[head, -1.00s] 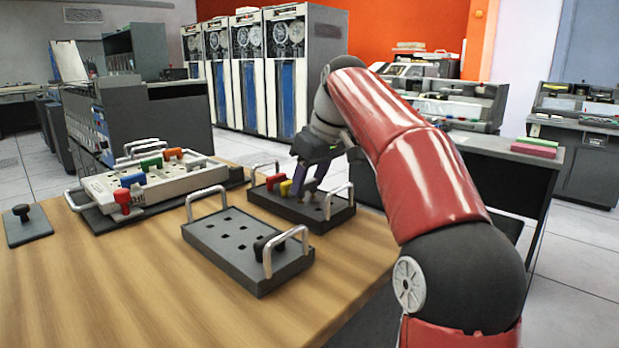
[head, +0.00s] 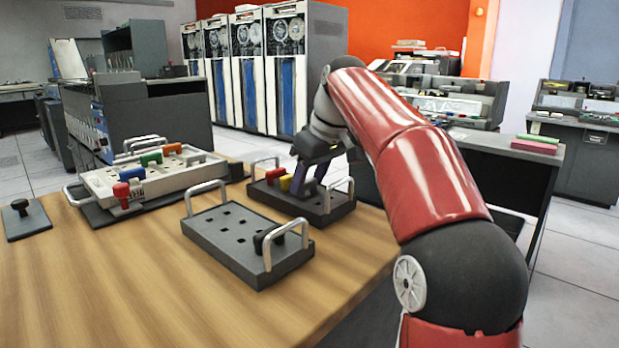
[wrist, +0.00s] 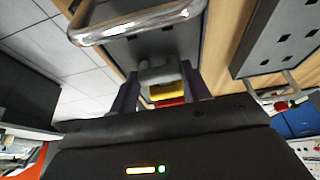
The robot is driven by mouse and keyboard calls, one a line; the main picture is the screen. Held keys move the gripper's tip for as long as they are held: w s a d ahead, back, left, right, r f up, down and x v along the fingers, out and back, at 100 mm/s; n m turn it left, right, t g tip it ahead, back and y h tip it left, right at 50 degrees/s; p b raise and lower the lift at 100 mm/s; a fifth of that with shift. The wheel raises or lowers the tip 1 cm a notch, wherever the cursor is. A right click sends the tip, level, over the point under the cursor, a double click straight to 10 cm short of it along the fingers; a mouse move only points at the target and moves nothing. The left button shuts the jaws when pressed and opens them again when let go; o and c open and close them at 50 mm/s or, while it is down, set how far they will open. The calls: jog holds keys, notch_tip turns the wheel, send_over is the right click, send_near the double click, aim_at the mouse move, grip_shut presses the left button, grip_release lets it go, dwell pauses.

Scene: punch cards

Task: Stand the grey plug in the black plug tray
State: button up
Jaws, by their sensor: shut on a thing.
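The grey plug (wrist: 157,72) is between the two fingers of my gripper (head: 304,190) in the head view. The gripper (wrist: 160,88) is shut on it, pointing down at the dark, near-black tray (head: 328,217) at the back. Whether the plug's lower end is in a hole or just above the tray is hidden. A yellow plug (head: 285,183) and a red plug (head: 273,176) stand in that tray, left of my gripper. They line up behind the grey plug in the wrist view.
A lighter grey tray (head: 215,245) with open holes, two handles and one black plug (head: 265,242) stands in front. A white plugboard (head: 180,183) with coloured plugs is at left. A black plug on a small plate (head: 28,222) is far left. The front tabletop is clear.

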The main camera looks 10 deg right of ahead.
aim_at(321, 200)
jog(key=shift+f, duration=0.2)
jog(key=o, duration=0.9)
jog(key=shift+r, duration=0.15)
jog(key=p+v, duration=0.2)
jog(key=v, duration=0.5)
jog(key=shift+d+r+p, duration=0.1)
jog(key=shift+r+p, duration=0.2)
jog(key=shift+s, duration=0.15)
